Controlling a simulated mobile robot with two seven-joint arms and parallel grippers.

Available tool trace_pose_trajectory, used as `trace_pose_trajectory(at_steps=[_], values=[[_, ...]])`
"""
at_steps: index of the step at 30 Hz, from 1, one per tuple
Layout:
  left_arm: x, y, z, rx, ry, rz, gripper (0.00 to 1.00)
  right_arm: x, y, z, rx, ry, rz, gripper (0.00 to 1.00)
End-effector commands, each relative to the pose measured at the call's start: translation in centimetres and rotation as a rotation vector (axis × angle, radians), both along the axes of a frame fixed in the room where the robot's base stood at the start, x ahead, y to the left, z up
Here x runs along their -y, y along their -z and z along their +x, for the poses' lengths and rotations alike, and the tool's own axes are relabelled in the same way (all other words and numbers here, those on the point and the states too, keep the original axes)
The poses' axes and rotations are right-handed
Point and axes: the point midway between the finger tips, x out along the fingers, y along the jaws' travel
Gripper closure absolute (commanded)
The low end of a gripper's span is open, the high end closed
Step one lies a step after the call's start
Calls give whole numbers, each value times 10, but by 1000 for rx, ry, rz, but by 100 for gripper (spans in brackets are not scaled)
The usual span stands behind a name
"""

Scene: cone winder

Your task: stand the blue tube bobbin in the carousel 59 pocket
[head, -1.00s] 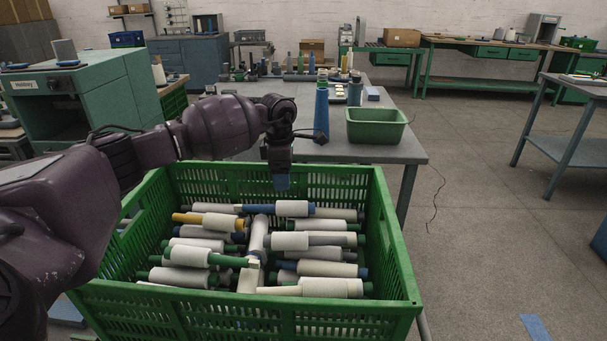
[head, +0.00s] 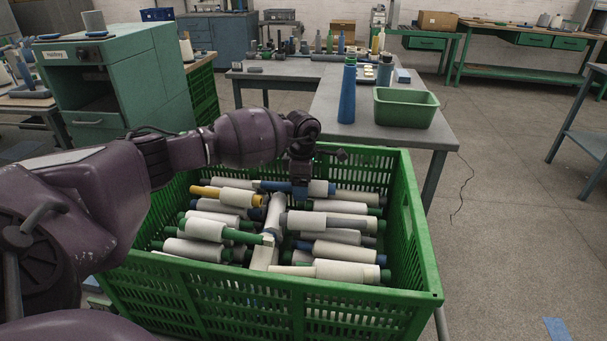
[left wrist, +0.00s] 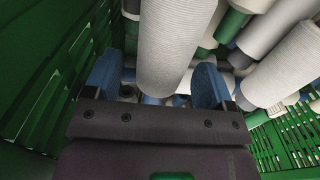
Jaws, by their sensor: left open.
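A bobbin with white yarn and a blue tube end (head: 318,187) lies at the far side of the green crate (head: 420,235). My left gripper (head: 299,188) is down in the crate at this bobbin, with its fingers open. In the left wrist view the blue finger pads of the left gripper (left wrist: 156,84) stand on either side of a white yarn package (left wrist: 175,40). Whether they touch it I cannot tell. Other bobbins with blue tubes lie in the pile, one with a blue end (head: 306,246) near the middle. I cannot make out a carousel marked 59. My right gripper is not in view.
Several white-wound bobbins on green, yellow and blue tubes fill the crate. A green machine (head: 115,85) stands at the left.

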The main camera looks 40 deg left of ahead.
Motion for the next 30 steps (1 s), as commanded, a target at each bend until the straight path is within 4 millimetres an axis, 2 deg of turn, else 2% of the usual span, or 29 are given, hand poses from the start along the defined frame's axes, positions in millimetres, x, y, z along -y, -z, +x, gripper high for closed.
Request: trace_pose_trajectory(at_steps=[3, 12, 14, 23, 30], values=[[0, 6, 0, 0, 0, 0, 23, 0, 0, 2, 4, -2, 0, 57], [0, 6, 0, 1, 0, 1, 23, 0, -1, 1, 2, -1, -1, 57], [0, 6, 0, 1, 0, 1, 30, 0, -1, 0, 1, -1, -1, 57], [0, 7, 0, 0, 0, 0, 76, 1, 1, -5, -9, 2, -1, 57], [0, 3, 0, 2, 0, 0, 78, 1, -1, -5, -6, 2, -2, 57]])
